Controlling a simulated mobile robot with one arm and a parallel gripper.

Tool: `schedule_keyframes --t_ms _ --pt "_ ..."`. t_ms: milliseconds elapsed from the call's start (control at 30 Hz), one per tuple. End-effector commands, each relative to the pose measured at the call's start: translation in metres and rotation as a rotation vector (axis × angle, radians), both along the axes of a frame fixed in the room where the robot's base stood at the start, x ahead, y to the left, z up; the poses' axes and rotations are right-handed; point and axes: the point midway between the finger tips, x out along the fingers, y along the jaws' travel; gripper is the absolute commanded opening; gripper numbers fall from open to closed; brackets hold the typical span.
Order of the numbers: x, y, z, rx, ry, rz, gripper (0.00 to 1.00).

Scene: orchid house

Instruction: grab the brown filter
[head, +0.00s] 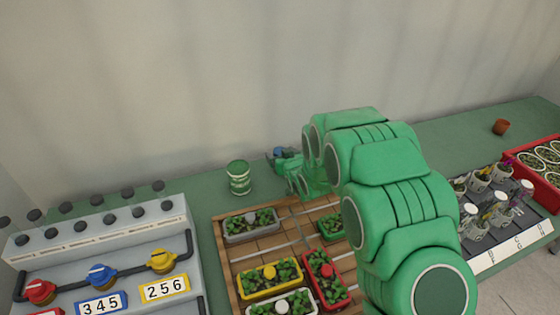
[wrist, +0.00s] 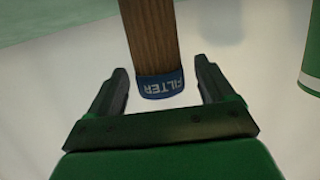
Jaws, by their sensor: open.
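The brown filter (wrist: 150,36) shows in the wrist view as an upright-looking wood-brown bar with a blue end band (wrist: 160,85) lettered FILTER. Its blue end lies between the two fingers of my gripper (wrist: 161,68), with a gap on both sides. My gripper is open and holds nothing. In the head view my gripper (head: 282,162) is at the back of the green bench, near the wall, mostly hidden behind my arm. A small blue patch shows there; I cannot tell whether it is the filter.
A green can (head: 239,178) stands left of my gripper and shows at the right edge of the wrist view (wrist: 312,65). Planted trays, such as a yellow one (head: 268,279), fill the wooden rack in front. A valve panel (head: 100,250) is left; a brown pot (head: 501,127) is far right.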

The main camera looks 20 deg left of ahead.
Motion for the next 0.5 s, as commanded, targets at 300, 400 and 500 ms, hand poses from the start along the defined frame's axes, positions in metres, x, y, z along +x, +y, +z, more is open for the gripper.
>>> schedule_keyframes --t_ms 300,400,500 --pt "0.018 0.019 -0.008 0.0 0.001 0.0 0.82" --pt "0.019 0.019 -0.007 0.001 0.001 0.0 0.82" --pt "0.019 0.019 -0.007 0.0 0.0 0.0 0.82"
